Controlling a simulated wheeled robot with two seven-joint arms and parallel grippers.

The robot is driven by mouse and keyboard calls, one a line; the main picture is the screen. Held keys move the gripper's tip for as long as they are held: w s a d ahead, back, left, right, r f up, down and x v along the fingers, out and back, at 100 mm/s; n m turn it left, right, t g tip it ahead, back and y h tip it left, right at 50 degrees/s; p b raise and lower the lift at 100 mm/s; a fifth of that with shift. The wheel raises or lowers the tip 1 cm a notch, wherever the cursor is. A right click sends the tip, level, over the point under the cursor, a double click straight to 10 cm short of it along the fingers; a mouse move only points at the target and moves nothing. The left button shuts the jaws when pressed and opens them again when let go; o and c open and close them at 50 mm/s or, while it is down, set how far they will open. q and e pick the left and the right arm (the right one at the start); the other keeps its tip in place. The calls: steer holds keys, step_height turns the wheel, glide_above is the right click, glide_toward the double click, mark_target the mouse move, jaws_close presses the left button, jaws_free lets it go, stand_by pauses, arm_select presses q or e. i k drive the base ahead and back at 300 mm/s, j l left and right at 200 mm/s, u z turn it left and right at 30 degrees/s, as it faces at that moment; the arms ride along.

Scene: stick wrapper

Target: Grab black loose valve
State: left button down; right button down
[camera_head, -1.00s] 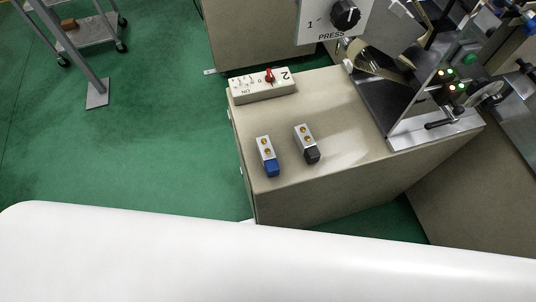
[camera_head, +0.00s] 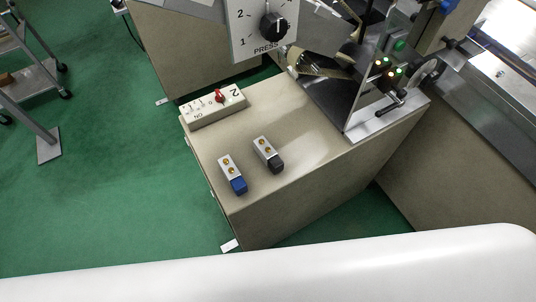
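The black loose valve (camera_head: 268,155) lies on the beige cabinet top (camera_head: 310,160). It has a silver body with brass-coloured ports and a black end pointing toward me. A similar valve with a blue end (camera_head: 233,175) lies to its left, a small gap apart. Neither of my grippers shows in the head view, and nothing touches the valves.
A switch box with a red knob (camera_head: 214,106) sits at the cabinet's back left edge. Green floor (camera_head: 100,200) is open at left. A large white surface crosses the bottom.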

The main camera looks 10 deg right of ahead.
mark_target(264, 149)
steer(key=l+u, duration=0.2)
steer(key=l, duration=0.3)
steer(key=k+l+u, duration=0.2)
steer(key=l, duration=0.25)
steer(key=l+u, duration=0.25)
steer(key=l, duration=0.25)
steer(key=k+l+u, duration=0.2)
steer(key=l, duration=0.2)
steer(key=i, duration=0.05)
